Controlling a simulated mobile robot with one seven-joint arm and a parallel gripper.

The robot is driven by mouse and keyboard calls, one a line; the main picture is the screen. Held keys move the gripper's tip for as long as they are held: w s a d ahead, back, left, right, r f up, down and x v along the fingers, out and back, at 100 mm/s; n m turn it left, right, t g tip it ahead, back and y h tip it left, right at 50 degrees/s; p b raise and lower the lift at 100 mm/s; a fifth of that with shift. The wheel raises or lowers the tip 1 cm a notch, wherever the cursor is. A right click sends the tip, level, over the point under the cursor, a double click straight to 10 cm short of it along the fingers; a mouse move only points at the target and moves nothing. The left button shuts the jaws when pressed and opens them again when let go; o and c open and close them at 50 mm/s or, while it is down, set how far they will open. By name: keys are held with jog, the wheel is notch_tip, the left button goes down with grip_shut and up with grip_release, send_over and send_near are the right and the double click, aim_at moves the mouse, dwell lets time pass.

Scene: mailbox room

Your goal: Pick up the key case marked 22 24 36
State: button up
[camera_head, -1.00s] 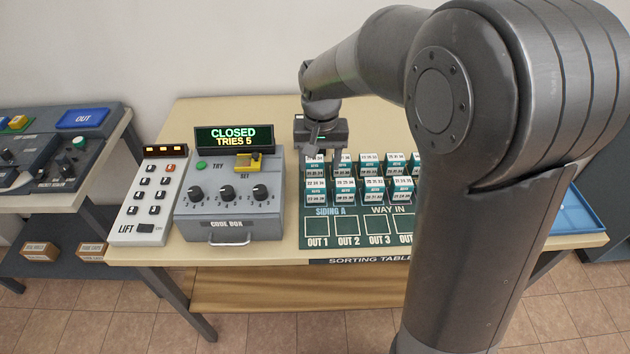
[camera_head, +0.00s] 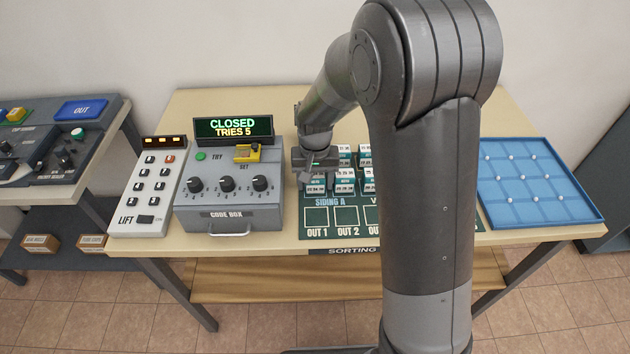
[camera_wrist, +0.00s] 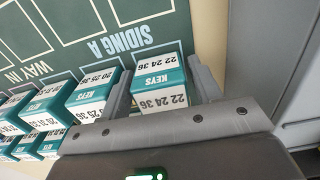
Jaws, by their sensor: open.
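The key case marked 22 24 36 (camera_wrist: 160,85) is a teal and white block, seen in the wrist view with its number upside down. It is the end case of its row beside the SIDING A lettering. My gripper (camera_wrist: 163,77) is open, with one finger on each side of this case; whether the fingers touch it I cannot tell. In the head view my gripper (camera_head: 308,178) is low over the left end of the key cases, and the case (camera_head: 316,188) shows partly below it.
Several similar cases, such as 20 25 36 (camera_wrist: 93,90), stand close by on the green sorting board (camera_head: 317,218). The code box (camera_head: 228,190), reading CLOSED TRIES 5, is just left. A lift panel (camera_head: 150,185) stands farther left and a blue tray (camera_head: 540,218) at right.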

jog(key=shift+f, duration=0.35)
jog(key=shift+c, duration=0.2)
jog(key=c, duration=0.7)
